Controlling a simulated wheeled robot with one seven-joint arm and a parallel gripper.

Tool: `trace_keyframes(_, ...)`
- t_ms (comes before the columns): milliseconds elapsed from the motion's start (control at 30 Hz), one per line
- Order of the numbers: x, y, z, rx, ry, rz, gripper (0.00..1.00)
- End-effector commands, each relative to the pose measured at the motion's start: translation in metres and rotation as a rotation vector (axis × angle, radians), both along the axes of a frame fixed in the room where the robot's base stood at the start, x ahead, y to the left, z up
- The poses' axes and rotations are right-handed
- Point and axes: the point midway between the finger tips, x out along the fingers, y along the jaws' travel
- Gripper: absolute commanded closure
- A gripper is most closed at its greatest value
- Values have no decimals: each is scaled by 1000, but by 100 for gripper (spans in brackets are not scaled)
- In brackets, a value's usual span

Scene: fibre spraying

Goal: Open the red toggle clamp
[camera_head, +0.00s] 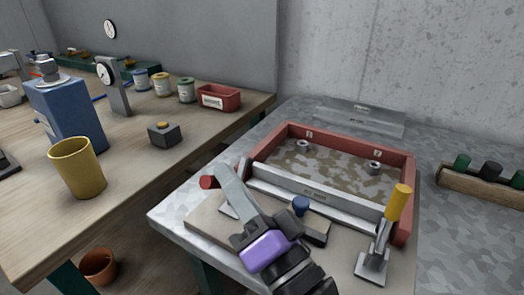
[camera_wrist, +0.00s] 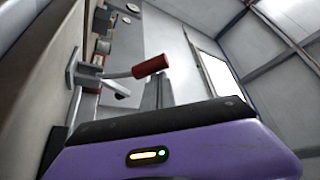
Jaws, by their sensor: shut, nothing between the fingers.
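The red toggle clamp's red handle (camera_head: 208,182) shows at the left front corner of the red-walled frame, just left of my gripper's fingers. Its lever and base are mostly hidden behind my gripper in the head view. In the wrist view the red handle (camera_wrist: 151,66) sits on a metal lever that sticks out from the clamp's base (camera_wrist: 84,76). My gripper (camera_head: 228,172) is shut and empty, its fingers beside the red handle. I cannot tell whether they touch it. A second clamp with an upright yellow handle (camera_head: 398,203) stands at the right front.
The red frame (camera_head: 408,165) holds a speckled bed with two small round fittings. A grey bar (camera_head: 320,193) crosses its front, with a blue knob (camera_head: 300,204) before it. A wooden bench (camera_head: 130,190) at left carries a yellow cup (camera_head: 76,168) and a blue device (camera_head: 66,115).

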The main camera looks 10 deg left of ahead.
Motion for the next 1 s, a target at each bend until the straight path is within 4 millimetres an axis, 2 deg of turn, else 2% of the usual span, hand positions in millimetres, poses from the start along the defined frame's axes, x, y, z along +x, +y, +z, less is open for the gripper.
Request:
trace_keyframes(633, -5, 2, -6, -4, 8, 8, 100)
trace_keyframes(767, -14, -9, -13, -5, 9, 8, 100)
trace_keyframes(1000, -39, -37, -24, -2, 4, 1, 100)
